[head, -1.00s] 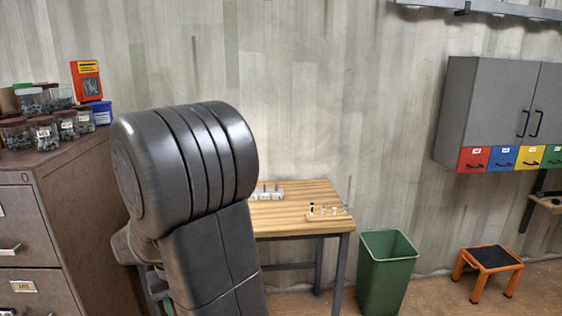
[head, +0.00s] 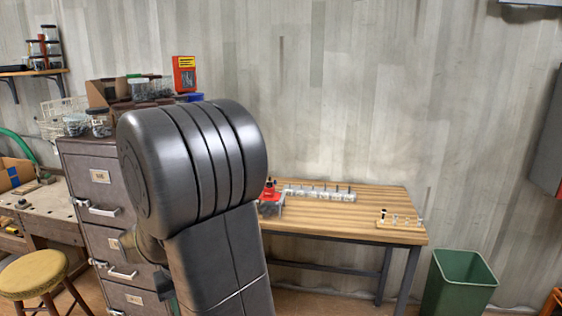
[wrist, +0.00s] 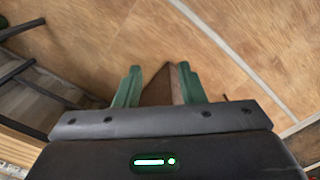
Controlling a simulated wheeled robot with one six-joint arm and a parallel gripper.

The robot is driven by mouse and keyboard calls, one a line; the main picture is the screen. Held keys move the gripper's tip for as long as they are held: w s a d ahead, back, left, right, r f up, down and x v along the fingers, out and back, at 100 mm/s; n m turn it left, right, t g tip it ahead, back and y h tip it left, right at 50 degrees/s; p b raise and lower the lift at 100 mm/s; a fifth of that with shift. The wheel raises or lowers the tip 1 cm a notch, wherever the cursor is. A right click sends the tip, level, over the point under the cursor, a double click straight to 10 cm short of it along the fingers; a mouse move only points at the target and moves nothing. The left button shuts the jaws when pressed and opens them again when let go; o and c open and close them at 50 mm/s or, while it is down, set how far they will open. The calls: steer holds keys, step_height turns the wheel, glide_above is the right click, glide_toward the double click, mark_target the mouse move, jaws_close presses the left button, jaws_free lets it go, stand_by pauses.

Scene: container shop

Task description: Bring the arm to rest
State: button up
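My arm (head: 205,200) fills the middle of the head view, bent with its dark rounded joint at the top. My gripper (wrist: 160,84) shows in the wrist view with two green fingers spread apart. A brown shape shows between and beyond the fingers; I cannot tell what it is, and no held object is clear. In the head view the gripper's fingers are hidden behind the arm.
A brown drawer cabinet (head: 92,215) with jars on top stands left of the arm, partly hidden by it. A wooden table (head: 340,215) stands to the right, with a green bin (head: 458,285) beside it. A yellow stool (head: 35,272) is at the lower left.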

steer(key=s+d+m, duration=0.1)
steer(key=s+d, duration=0.2)
steer(key=d, duration=0.7)
steer(key=s+d+m, duration=0.2)
steer(key=s+d, duration=0.2)
steer(key=d, duration=0.6)
steer(key=shift+d+f+b, duration=0.2)
steer(key=shift+b, duration=0.15)
